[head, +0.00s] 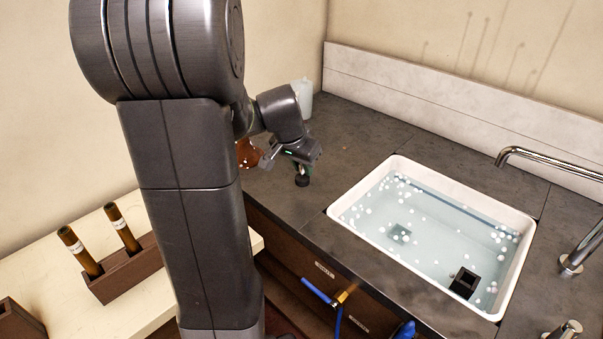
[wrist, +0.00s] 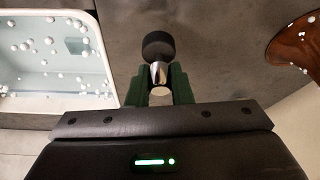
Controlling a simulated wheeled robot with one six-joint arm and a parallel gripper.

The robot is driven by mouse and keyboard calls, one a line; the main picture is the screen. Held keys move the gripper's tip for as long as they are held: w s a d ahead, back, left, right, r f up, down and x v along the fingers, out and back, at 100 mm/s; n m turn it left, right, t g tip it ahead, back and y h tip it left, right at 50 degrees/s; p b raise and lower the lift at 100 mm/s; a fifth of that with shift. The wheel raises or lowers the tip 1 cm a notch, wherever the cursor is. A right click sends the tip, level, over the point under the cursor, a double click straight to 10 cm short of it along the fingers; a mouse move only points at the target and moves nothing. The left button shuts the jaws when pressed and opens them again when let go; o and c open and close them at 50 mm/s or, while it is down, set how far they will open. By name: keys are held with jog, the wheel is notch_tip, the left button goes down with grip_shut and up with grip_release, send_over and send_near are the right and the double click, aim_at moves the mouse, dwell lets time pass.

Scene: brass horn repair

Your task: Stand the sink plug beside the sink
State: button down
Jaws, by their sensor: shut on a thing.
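The sink plug (wrist: 158,46) has a dark round end and a shiny metal stem. My gripper (wrist: 160,88) is shut on its stem, with green fingers on both sides. In the head view the plug (head: 302,181) is a small dark piece below my gripper (head: 304,168), over the dark counter left of the sink (head: 340,218). I cannot tell whether it touches the counter. The sink holds water with white suds, and its rim also shows at the left of the wrist view (wrist: 104,60).
A brown glossy object (head: 248,153) stands on the counter close behind my arm. A whitish container (head: 303,98) stands at the back corner. A black square piece (head: 464,282) sits in the water. Taps (head: 575,262) line the sink's right. Bare counter (head: 365,140) lies behind the sink.

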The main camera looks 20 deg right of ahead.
aim_at(300, 171)
jog(key=shift+f, duration=1.95)
jog(key=shift+f+b, duration=0.15)
jog(key=shift+b, duration=0.15)
jog(key=c, duration=1.3)
grip_release()
jog(key=shift+r+p, duration=0.3)
jog(key=shift+r, duration=0.1)
jog(key=v, duration=1.1)
jog(key=shift+s+a+r, duration=0.2)
jog(key=shift+r, duration=0.05)
